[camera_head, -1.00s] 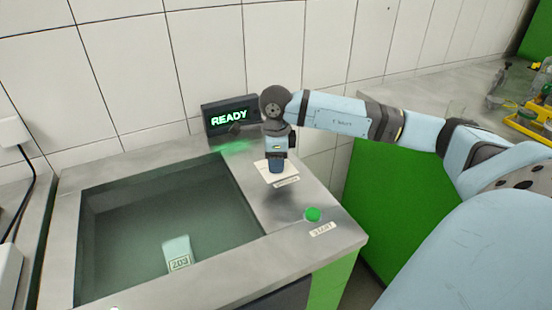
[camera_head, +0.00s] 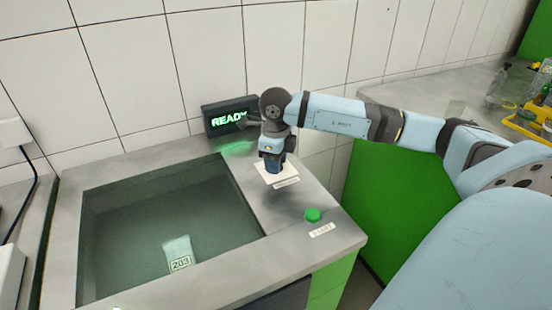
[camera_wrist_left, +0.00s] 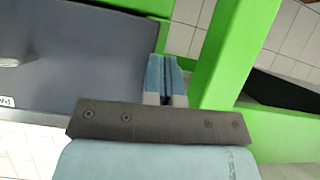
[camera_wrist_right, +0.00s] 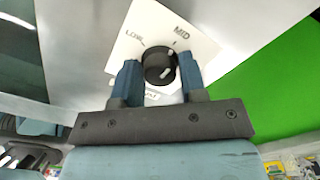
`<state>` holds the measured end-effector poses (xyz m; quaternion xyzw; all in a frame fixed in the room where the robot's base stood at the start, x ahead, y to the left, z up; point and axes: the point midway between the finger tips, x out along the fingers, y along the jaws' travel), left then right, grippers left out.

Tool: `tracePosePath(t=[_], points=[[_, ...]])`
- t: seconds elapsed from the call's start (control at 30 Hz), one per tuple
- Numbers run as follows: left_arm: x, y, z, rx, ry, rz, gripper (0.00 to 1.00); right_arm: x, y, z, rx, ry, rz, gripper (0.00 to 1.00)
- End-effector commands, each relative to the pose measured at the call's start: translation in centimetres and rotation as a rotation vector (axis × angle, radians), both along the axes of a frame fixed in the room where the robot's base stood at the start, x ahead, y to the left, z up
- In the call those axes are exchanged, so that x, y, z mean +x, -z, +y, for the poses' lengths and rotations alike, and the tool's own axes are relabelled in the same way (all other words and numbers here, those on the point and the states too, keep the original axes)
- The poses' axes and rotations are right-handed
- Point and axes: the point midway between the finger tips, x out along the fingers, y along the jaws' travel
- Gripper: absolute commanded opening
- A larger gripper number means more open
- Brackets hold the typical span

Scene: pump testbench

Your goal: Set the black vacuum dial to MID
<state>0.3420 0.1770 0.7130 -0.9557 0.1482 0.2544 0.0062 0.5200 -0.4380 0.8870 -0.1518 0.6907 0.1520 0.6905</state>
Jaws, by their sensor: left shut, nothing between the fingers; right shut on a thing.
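The black vacuum dial (camera_wrist_right: 158,65) sits on a white label plate (camera_wrist_right: 142,22) in the right wrist view. LOW is printed at the plate's left and MID at the upper right, with a tick under it. My right gripper (camera_wrist_right: 160,70) is shut on the dial, one finger on each side. In the head view this gripper (camera_head: 273,168) points down over the plate (camera_head: 290,178) and hides the dial. My left gripper (camera_wrist_left: 166,62) is shut and empty, near a green frame.
A display (camera_head: 230,117) reading READY stands behind the plate, partly covered by my right wrist. A green START button (camera_head: 312,215) is in front. The sunken basin (camera_head: 130,220) at left holds a pale block (camera_head: 178,250) marked 203.

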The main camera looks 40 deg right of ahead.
Motion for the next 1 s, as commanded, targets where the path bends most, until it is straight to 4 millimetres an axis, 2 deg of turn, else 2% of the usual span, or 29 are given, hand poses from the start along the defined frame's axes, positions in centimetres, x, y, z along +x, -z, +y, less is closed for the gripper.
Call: tracePosePath(t=[0.17,0.2,0.3,0.57,0.67,0.77,1.0], points=[[0.0,0.0,0.0,0.000,0.000,0.000,0.00,0.0,-0.1,0.0,0.000,0.000,-0.002,0.15],[0.0,0.0,0.0,0.000,0.000,0.000,0.00,0.0,-0.1,0.0,0.000,-0.001,-0.002,0.43],[0.0,0.0,0.0,0.000,0.000,0.000,0.00,0.0,-0.1,0.0,0.000,-0.001,-0.001,0.64],[0.0,0.0,0.0,0.000,0.001,0.000,0.00,0.0,-0.1,0.0,0.000,-0.001,-0.001,0.64],[0.0,-0.1,0.0,0.000,0.001,0.000,0.00,0.1,-0.7,0.0,0.000,-0.001,-0.002,0.64],[0.0,-0.3,0.0,0.001,0.001,0.001,0.00,0.1,-2.1,0.0,0.001,-0.001,-0.004,0.64],[-0.2,-0.3,0.1,0.010,0.000,0.013,0.00,0.1,-7.6,0.0,0.000,-0.002,-0.005,0.64]])
